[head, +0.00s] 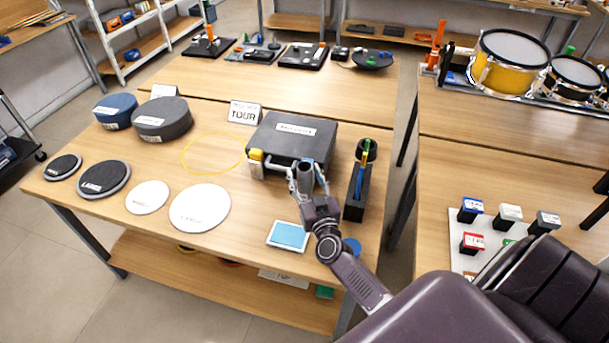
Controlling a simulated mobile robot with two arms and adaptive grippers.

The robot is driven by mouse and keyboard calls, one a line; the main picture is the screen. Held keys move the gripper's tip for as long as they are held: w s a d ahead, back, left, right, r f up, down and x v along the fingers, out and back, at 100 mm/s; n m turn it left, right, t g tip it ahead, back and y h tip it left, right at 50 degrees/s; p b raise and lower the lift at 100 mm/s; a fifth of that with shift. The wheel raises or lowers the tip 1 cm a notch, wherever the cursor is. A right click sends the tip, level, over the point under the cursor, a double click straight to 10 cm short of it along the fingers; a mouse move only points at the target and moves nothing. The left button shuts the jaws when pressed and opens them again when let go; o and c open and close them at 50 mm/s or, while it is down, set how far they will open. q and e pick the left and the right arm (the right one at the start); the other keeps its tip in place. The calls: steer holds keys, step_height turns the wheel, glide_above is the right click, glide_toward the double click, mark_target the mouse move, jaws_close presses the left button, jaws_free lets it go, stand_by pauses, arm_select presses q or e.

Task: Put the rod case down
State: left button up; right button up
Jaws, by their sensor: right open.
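A dark grey case with a pale label on its lid, which I take for the rod case (275,140), lies flat and closed on the wooden table. My right gripper (307,172) is at the case's front edge, right of its middle. Its jaws are open and pale grey, and hide part of the case front. I cannot tell if they touch it. My left gripper is out of view.
A thin yellow ring (212,153) marks bare table left of the case. Round pads (103,180) lie further left. A black holder (356,195) with upright items stands close on the right. A blue-topped square (289,236) lies in front.

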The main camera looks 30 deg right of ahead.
steer(key=v, duration=1.2)
steer(key=shift+b, duration=0.45)
